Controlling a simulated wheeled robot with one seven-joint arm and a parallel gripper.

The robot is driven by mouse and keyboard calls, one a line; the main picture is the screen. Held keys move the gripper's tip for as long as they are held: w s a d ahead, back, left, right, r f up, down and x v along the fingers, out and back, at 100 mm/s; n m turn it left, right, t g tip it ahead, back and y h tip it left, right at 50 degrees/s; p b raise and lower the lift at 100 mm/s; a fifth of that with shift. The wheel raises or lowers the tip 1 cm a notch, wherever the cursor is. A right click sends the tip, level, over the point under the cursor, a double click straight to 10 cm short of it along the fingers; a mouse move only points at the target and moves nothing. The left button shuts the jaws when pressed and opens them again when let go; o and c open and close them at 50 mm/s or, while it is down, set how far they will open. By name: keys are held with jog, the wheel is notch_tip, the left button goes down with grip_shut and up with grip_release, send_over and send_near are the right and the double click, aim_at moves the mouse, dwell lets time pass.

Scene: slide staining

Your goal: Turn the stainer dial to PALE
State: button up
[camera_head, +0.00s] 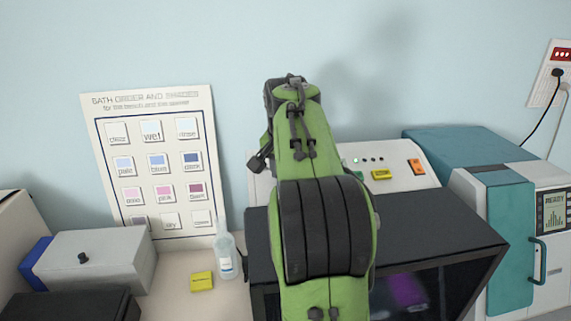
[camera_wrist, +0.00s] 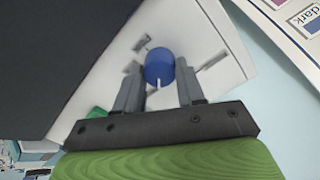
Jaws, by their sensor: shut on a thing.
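The stainer dial (camera_wrist: 159,66) is a round blue knob on the white stainer panel (camera_wrist: 205,35), seen in the wrist view. A short white mark shows on its edge, on the side towards my gripper's palm. My gripper (camera_wrist: 159,77) is shut on the dial, one grey finger on each side. Small grey plates sit around the dial; their words cannot be read, so I cannot tell which setting the mark points at. In the head view the stainer panel (camera_head: 402,178) shows behind the dark hood, and my green arm hides the dial and gripper.
A black hood (camera_head: 430,223) stands in front of the panel. A teal and white machine (camera_head: 510,225) is at right. A bath chart (camera_head: 155,165) leans on the wall at left. A clear bottle (camera_head: 227,255), a yellow block (camera_head: 202,282) and a grey box (camera_head: 95,262) are on the bench.

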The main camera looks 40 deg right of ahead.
jog(key=shift+m+p, duration=0.7)
jog(key=shift+m, duration=0.8)
jog(key=o, duration=1)
jog(key=shift+d, duration=0.1)
jog(key=shift+o, duration=0.2)
jog(key=p+v, duration=0.3)
jog(key=v, duration=1.2)
jog(key=shift+r, duration=0.35)
